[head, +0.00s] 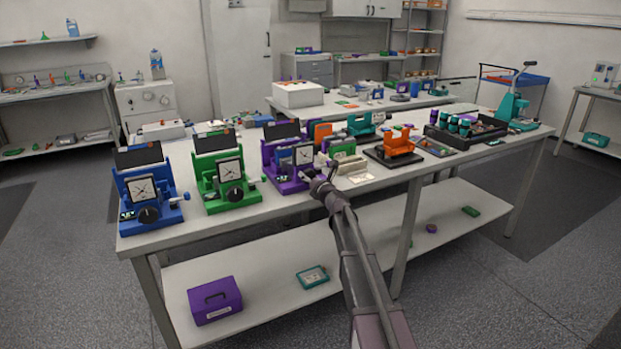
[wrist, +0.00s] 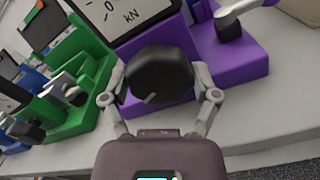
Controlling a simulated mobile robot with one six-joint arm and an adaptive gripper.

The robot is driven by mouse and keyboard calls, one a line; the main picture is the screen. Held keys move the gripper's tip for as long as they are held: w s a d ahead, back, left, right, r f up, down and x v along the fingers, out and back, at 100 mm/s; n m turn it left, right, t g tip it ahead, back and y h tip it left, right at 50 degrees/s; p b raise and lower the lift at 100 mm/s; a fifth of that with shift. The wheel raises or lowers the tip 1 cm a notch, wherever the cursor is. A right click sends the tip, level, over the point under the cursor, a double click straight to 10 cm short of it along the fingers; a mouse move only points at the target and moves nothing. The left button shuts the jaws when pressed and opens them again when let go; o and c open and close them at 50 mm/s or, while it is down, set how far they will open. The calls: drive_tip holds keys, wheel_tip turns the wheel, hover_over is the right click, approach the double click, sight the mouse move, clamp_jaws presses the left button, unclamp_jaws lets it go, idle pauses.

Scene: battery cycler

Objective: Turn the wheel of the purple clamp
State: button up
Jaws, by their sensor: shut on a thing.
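The purple clamp (head: 287,183) stands on the workbench in the head view, to the right of the green clamp, with a white dial gauge (head: 304,155) on its front. In the wrist view its purple base (wrist: 232,62) and part of the dial marked kN (wrist: 125,14) show. The clamp's black wheel (wrist: 160,75) sits between the fingers of my gripper (wrist: 160,92) in the wrist view, and the gripper is shut on it. In the head view my gripper (head: 318,184) reaches the front of the purple clamp and hides the wheel.
A green clamp (head: 222,181) and a blue clamp (head: 150,190) stand to the left on the workbench (head: 215,223). An orange device (head: 398,143) stands to the right. A purple case (head: 215,299) lies on the lower shelf. The floor in front is clear.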

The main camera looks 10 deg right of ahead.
drive_tip(key=o, duration=1)
drive_tip(key=shift+w, duration=0.1)
drive_tip(key=shift+v, duration=0.85)
drive_tip(key=v, duration=1)
drive_tip(key=shift+s, duration=0.25)
